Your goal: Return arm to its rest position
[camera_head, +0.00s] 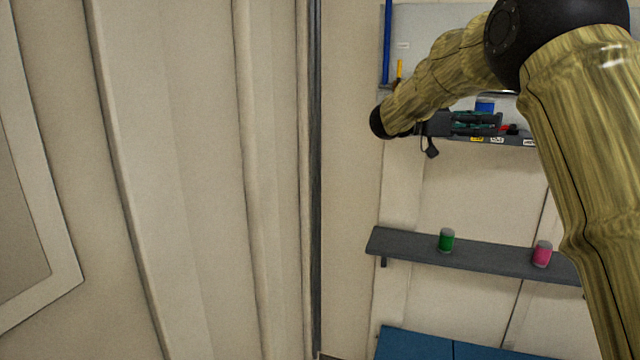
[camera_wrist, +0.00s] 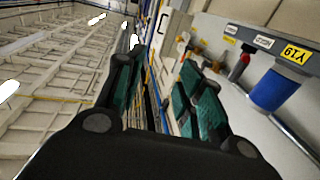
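My arm reaches across the upper right of the head view, with its elbow high and its forearm bent toward the left. My gripper (camera_head: 498,123) hangs off the wrist end and points right, in front of the upper shelf. In the wrist view my gripper (camera_wrist: 162,65) has its two green-padded fingers apart, with background showing between them. Nothing is held between them. The distance from the fingers to the shelf cannot be told exactly.
The labelled upper shelf (camera_head: 515,141) carries a blue container (camera_head: 485,104), also in the wrist view (camera_wrist: 272,90). A lower shelf (camera_head: 400,245) holds a green can (camera_head: 446,240) and a pink can (camera_head: 542,254). A blue surface (camera_head: 413,345) lies below. Beige wall panels (camera_head: 180,180) fill the left.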

